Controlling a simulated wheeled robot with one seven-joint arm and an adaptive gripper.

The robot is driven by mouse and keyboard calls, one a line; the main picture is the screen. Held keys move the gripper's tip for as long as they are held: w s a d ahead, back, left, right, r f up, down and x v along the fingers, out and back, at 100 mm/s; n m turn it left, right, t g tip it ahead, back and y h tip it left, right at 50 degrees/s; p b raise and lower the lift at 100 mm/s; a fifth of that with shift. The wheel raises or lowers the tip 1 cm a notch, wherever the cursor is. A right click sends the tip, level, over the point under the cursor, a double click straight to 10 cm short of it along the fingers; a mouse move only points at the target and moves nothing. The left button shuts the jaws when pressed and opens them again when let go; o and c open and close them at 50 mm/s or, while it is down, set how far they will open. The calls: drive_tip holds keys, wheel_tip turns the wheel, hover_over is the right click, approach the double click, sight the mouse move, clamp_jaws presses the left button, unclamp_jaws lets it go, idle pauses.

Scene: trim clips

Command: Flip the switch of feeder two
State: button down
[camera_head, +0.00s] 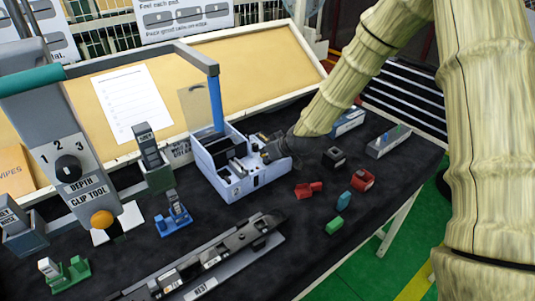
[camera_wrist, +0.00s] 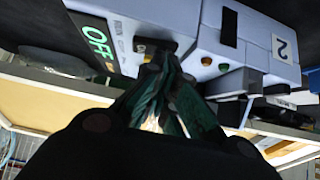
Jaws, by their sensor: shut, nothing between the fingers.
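Feeder two is a pale blue-grey box (camera_head: 240,187) at the middle of the bench. In the wrist view its face bears a white label "2" (camera_wrist: 283,49), a green "OFF" panel (camera_wrist: 95,39) and two small round lamps or buttons (camera_wrist: 215,64). A dark switch (camera_wrist: 157,45) sits beside the panel, partly hidden by my fingers. My gripper (camera_head: 266,153) is at the right part of the box, with its fingers together and empty. In the wrist view the fingertips (camera_wrist: 170,70) are close to the switch; I cannot tell whether they touch it or how it is set.
A blue post (camera_head: 216,103) rises behind the box. The clip tool with a dial (camera_head: 68,167) stands at left. A long grey nest fixture (camera_head: 225,257) lies in front. Red clips (camera_head: 308,190), a black block (camera_head: 333,157) and a grey unit (camera_head: 389,141) are on the right.

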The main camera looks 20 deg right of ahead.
drive_tip(key=shift+d, duration=0.15)
drive_tip(key=shift+w+d+r, duration=0.1)
drive_tip(key=shift+w+d, duration=0.15)
drive_tip(key=shift+d, duration=0.35)
drive_tip(key=r+p, duration=0.2)
drive_tip(key=r, duration=0.1)
drive_tip(key=r+p, duration=0.1)
drive_tip(key=shift+a+r, duration=0.3)
drive_tip(key=shift+s+f+b, duration=0.1)
drive_tip(key=shift+s+b, duration=0.25)
drive_tip(key=shift+b, duration=0.05)
drive_tip(key=b+v, duration=0.3)
drive_tip(key=v, duration=0.6)
drive_tip(key=shift+s+a, duration=0.2)
drive_tip(key=shift+a, duration=0.05)
